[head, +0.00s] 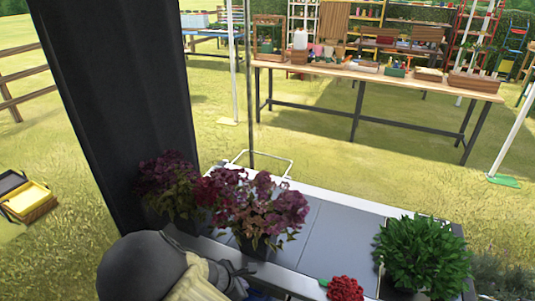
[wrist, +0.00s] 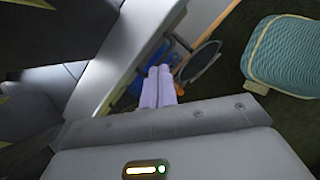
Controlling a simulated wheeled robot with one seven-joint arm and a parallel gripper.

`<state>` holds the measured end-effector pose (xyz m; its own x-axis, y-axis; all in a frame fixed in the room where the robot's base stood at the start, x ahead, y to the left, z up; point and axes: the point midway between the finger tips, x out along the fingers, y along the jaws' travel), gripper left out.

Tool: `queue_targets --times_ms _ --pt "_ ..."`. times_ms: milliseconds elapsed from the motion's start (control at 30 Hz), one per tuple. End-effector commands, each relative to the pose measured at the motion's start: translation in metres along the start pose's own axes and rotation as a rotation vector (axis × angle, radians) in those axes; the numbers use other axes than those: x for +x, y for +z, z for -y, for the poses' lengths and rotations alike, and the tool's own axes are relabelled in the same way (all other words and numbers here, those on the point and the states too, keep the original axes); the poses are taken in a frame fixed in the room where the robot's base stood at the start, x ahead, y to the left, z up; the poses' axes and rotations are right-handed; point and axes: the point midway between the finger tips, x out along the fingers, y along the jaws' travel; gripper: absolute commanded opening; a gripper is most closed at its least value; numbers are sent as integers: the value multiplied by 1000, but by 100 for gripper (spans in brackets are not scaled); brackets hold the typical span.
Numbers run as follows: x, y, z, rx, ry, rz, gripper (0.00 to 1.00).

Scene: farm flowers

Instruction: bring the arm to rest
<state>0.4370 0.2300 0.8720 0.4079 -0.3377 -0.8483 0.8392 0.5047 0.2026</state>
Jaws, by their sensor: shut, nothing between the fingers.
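My gripper (wrist: 158,88) shows in the wrist view as two pale fingers side by side, shut and empty. It points past the edge of a pale surface, and nothing touches the fingertips that I can make out. In the head view my arm is folded low at the bottom left, close to the grey-topped table (head: 325,235). My fingers cannot be made out there.
Purple-flowered plants (head: 262,208) (head: 170,183) stand at the table's left, a leafy green plant (head: 420,255) at its right. A red flower (head: 345,289) lies near the front edge. A teal ribbed object (wrist: 285,58) shows in the wrist view.

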Motion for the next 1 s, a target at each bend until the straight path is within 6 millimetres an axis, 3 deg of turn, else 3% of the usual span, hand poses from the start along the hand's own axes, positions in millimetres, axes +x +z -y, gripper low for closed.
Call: queue_targets --times_ms 100,500,1000 --pt "-5 36 12 237 -75 -56 0" --pt "-37 133 58 973 -273 -180 0" --pt "-100 226 129 1825 -409 -241 0"
